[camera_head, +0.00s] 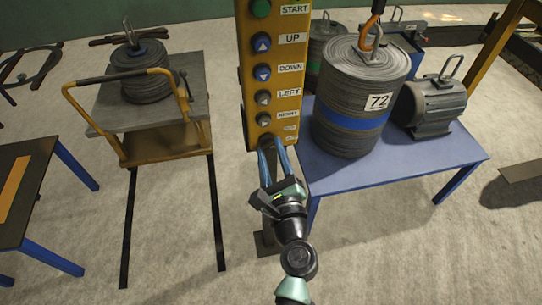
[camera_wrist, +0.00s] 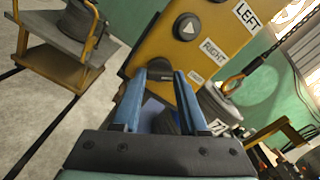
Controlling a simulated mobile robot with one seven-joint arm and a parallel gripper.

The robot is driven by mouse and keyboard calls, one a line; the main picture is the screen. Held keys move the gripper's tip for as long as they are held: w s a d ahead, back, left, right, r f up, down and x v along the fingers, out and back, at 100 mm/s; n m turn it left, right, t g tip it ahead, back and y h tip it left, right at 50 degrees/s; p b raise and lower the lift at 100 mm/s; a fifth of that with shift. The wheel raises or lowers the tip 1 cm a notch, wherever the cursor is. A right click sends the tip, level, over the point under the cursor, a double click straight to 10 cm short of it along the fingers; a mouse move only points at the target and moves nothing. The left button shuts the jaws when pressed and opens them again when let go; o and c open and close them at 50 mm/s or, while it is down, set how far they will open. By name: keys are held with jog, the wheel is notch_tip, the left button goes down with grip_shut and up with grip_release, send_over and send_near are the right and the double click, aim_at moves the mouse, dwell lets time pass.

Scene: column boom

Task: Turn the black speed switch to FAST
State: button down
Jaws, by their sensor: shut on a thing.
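The black speed switch (camera_wrist: 160,70) is at the panel's lower end, below the RIGHT button. My gripper (camera_wrist: 160,76) has its two blue fingers on either side of the switch and is shut on it.
A blue table (camera_head: 375,176) at right holds a ribbed cylinder marked 72 (camera_head: 350,125), with a hook and chain at its top, and a grey motor (camera_head: 435,105). A yellow-handled cart (camera_head: 155,146) carries another cylinder at left.

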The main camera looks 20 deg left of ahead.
jog(key=shift+n+b, duration=0.55)
jog(key=shift+n, duration=0.65)
jog(key=shift+c, duration=2.2)
grip_release()
jog(key=b+v, duration=0.1)
jog(key=v, duration=1.2)
